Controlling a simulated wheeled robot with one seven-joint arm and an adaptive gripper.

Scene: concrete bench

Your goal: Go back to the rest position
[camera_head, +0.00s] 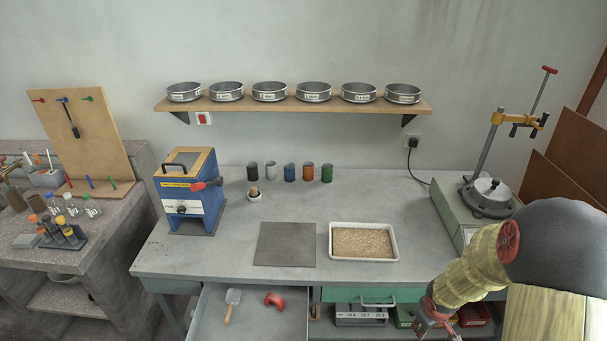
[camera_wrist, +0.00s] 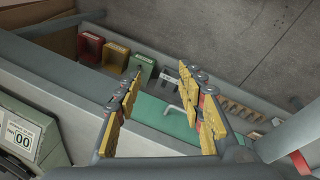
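My gripper (camera_head: 436,322) is at the lower right in the head view, in front of the bench's front edge. In the wrist view my gripper (camera_wrist: 157,80) has its two yellow-padded fingers spread apart, with nothing between them. Below the fingers in that view are the green drawer front (camera_wrist: 172,120) and its pale handle (camera_wrist: 188,105). I cannot tell the exact gap between the fingers and the drawer front.
The grey bench (camera_head: 200,258) carries a tray of sand (camera_head: 362,256), a dark plate (camera_head: 286,244), a blue machine (camera_head: 189,205) and several coloured cups (camera_head: 290,172). An open drawer (camera_head: 250,318) holds a scoop (camera_head: 232,298) and a red item (camera_head: 274,300). A clamp stand (camera_head: 488,150) stands right.

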